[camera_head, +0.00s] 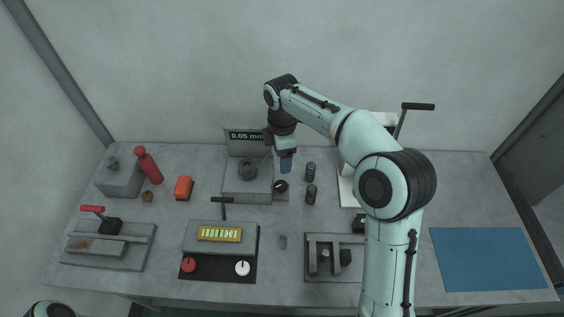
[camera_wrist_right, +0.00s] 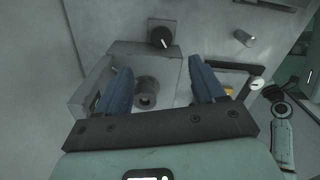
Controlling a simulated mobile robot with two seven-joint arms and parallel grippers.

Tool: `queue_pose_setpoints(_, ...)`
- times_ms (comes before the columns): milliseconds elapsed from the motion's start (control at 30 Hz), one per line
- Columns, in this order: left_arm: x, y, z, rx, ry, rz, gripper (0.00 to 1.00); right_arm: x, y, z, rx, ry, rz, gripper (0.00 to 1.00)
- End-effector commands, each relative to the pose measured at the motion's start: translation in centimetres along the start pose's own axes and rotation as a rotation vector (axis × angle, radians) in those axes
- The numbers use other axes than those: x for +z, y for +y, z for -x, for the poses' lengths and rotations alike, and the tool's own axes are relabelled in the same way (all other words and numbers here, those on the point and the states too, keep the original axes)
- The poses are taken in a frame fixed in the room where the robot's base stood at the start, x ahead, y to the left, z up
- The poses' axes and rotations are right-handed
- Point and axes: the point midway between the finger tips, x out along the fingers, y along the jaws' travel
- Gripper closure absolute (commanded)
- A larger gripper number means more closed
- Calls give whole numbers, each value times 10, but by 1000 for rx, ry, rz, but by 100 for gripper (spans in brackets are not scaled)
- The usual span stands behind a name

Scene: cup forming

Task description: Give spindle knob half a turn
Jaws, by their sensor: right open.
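A black knob with a white pointer line (camera_head: 281,186) sits on a small plate at the right side of a grey gauge block (camera_head: 262,196). It also shows in the right wrist view (camera_wrist_right: 161,36), beyond my fingertips, its line pointing down and to the right there. A dark round spindle cylinder (camera_head: 249,170) stands on top of the block. My right gripper (camera_head: 286,169) hangs just behind the knob, fingers pointing down. In the right wrist view its blue fingers (camera_wrist_right: 158,66) are spread, with nothing held between them. My left gripper is out of view.
A display reading 0.05 mm (camera_head: 247,136) stands behind the block. An orange block (camera_head: 183,188) and red bottle (camera_head: 148,166) are to the left. A blue mat (camera_head: 487,259) lies clear at right.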

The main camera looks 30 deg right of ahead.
Motion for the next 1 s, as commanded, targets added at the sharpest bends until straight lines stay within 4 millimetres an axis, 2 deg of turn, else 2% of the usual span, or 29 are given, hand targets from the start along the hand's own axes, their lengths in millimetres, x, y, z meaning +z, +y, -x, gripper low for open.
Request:
queue_pose_setpoints(33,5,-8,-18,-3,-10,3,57,0,-2,-12,-4,-3,-51,31)
queue_pose_setpoints(100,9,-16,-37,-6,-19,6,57,-1,-2,-17,-6,-4,-158,31)
queue_pose_setpoints(200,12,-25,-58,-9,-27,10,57,-2,-1,-17,-4,-4,-311,31)
queue_pose_setpoints(300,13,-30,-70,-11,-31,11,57,-3,-2,-13,-3,-2,-420,31)
queue_pose_setpoints(433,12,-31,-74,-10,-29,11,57,-3,-2,-13,-3,-2,-477,31)
queue_pose_setpoints(533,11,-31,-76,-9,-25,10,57,-3,-2,-23,-4,-2,-478,31)
queue_pose_setpoints(1000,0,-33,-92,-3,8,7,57,-3,-2,-116,-5,-2,-476,31)
